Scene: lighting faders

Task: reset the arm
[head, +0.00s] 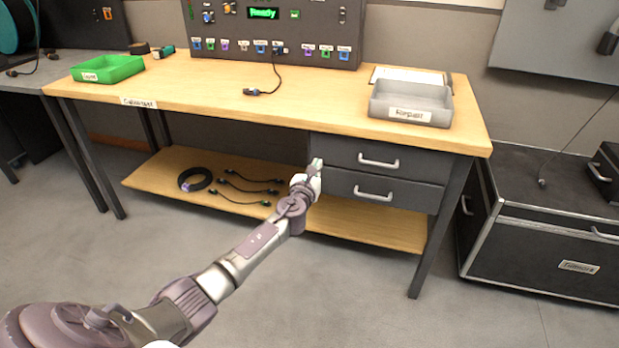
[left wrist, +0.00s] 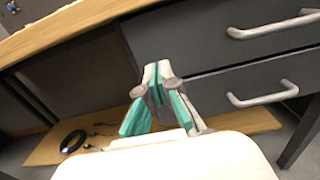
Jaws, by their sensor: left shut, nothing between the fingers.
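My left arm reaches from the lower left of the head view towards the workbench (head: 220,98). My left gripper (head: 316,164) is shut and empty, in front of the left edge of the bench's two grey drawers. In the left wrist view its fingers (left wrist: 157,72) are together with nothing between them. The upper drawer (head: 370,157) and lower drawer (head: 365,190) both look closed, each with a metal handle. I cannot tell whether the fingertips touch the drawer front. My right gripper is not in view.
On the bench stand a green tray (head: 108,68), a grey tray labelled Repair (head: 410,103) and a control panel (head: 262,35) reading Ready. A cable lies in front of the panel. Cables (head: 240,186) lie on the lower shelf. A black case (head: 550,225) stands right. The floor in front is clear.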

